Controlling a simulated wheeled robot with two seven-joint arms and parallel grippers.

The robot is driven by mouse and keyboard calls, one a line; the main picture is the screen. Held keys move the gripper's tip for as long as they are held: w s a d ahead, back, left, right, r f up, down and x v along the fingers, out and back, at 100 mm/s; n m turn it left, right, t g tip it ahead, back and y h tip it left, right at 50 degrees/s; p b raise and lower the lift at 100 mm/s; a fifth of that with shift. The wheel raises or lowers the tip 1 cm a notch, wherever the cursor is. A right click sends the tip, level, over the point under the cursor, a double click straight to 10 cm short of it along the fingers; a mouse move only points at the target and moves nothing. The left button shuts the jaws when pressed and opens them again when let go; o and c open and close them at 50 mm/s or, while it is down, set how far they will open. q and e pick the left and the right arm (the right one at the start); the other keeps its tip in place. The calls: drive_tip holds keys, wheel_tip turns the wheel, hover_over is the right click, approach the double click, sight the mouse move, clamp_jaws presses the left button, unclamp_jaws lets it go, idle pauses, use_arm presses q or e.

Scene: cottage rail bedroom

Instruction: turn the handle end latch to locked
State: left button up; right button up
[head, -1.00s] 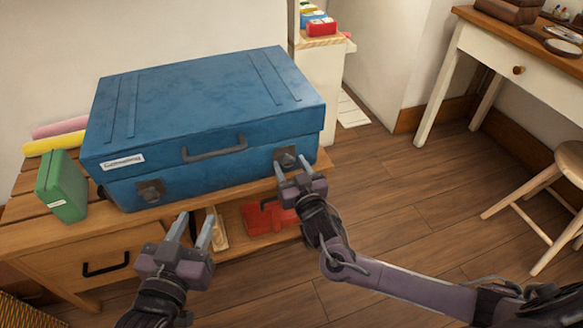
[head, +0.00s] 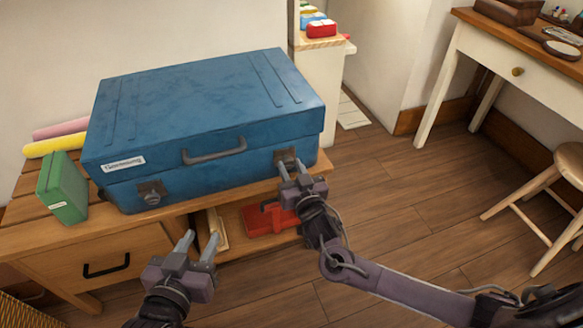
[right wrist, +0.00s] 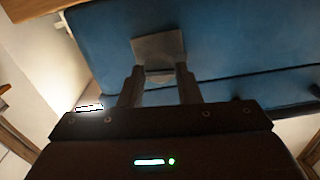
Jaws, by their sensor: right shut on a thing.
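A closed blue suitcase (head: 200,120) lies on a wooden bench with its dark handle (head: 214,151) facing me. Its front has two grey metal latches, a left latch (head: 152,193) and a right latch (head: 287,156). My right gripper (head: 291,172) is at the right latch, shut on its turning piece. The right wrist view shows the latch plate (right wrist: 158,46) and the knob (right wrist: 160,76) between the fingers; how far it is turned is unclear. My left gripper (head: 201,242) is open and empty, in front of the bench and below the left latch.
The wooden bench (head: 60,236) has a drawer and an open shelf holding a red object (head: 270,218). A green box (head: 63,187) stands left of the suitcase, near pink and yellow rolls. A desk (head: 465,60) and stool (head: 568,160) stand right. Floor between is clear.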

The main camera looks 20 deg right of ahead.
drive_tip(key=m+p, duration=0.1)
drive_tip(key=m, duration=0.2)
use_arm(q)
drive_tip(key=s+a+f+g+y+p, duration=0.1)
drive_tip(key=s+a+f+g+y, duration=0.2)
drive_tip(key=s+f+g, duration=0.7)
use_arm(e)
drive_tip(key=m, duration=0.3)
drive_tip(key=shift+d, duration=0.1)
drive_tip(key=shift+m+p, duration=0.35)
drive_tip(key=shift+m, duration=0.15)
drive_tip(key=m+p, duration=0.2)
drive_tip(key=m, duration=0.2)
drive_tip(key=shift+m, duration=0.3)
use_arm(q)
drive_tip(key=shift+s+a+f+n+g+y+p, duration=0.15)
drive_tip(key=shift+s+a+f+y+p, duration=0.2)
drive_tip(key=shift+a, duration=0.5)
drive_tip(key=shift+s+a+f+n+g+y+p, duration=0.1)
drive_tip(key=shift+s+a+f+g+y+p, duration=0.25)
drive_tip(key=shift+a, duration=0.5)
drive_tip(key=shift+s+a+f+n+y+p, duration=0.15)
drive_tip(key=shift+s+a+y+p, duration=0.25)
drive_tip(key=shift+a, duration=0.45)
use_arm(e)
drive_tip(key=shift+f+m, duration=0.15)
drive_tip(key=shift+m, duration=2.45)
use_arm(q)
drive_tip(key=shift+s+a, duration=0.1)
drive_tip(key=shift+s, duration=0.05)
